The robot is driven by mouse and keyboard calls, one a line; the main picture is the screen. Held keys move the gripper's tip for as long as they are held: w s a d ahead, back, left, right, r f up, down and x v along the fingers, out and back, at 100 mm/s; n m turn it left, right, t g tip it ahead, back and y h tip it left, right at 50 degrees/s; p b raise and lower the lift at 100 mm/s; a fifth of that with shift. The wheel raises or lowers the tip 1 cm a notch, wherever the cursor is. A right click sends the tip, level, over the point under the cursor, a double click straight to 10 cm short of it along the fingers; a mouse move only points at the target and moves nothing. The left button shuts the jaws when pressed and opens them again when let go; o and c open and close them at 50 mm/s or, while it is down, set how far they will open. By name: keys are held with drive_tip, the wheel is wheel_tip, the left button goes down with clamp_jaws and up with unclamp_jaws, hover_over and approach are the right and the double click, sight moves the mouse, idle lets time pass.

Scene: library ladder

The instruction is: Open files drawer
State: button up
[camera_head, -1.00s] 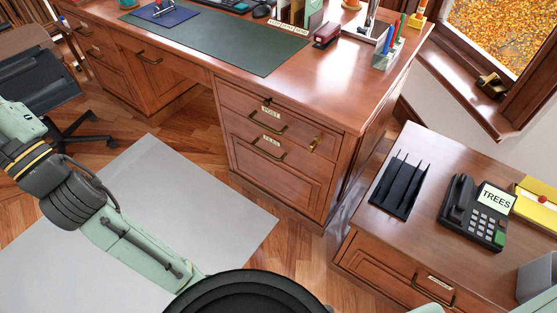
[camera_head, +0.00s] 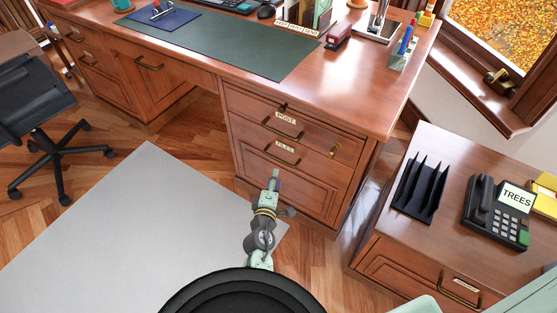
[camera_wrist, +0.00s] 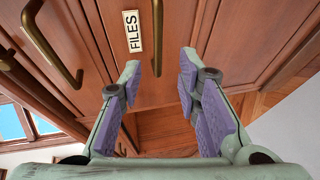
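The files drawer (camera_head: 290,175) is in the wooden desk's right pedestal, under the post drawer, and looks shut. Its FILES label (camera_head: 284,147) and brass bar handle (camera_head: 281,158) show in the head view. In the wrist view the label (camera_wrist: 132,30) is left of the handle (camera_wrist: 157,38). My gripper (camera_wrist: 161,65) is open and empty, with purple-padded fingers either side of the handle's lower end in the picture; contact cannot be told. In the head view my gripper (camera_head: 273,178) is in front of the drawer, just below its handle.
The post drawer's handle (camera_head: 282,130) is above, and shows at left in the wrist view (camera_wrist: 50,45). A side cabinet (camera_head: 400,245) with a phone (camera_head: 497,212) stands at right. An office chair (camera_head: 35,105) is at left. Grey mat (camera_head: 130,225) lies clear.

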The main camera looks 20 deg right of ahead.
sight(278, 159)
drive_tip(key=x, duration=1)
drive_tip(key=shift+r, duration=0.2)
drive_tip(key=shift+c, duration=0.5)
clamp_jaws()
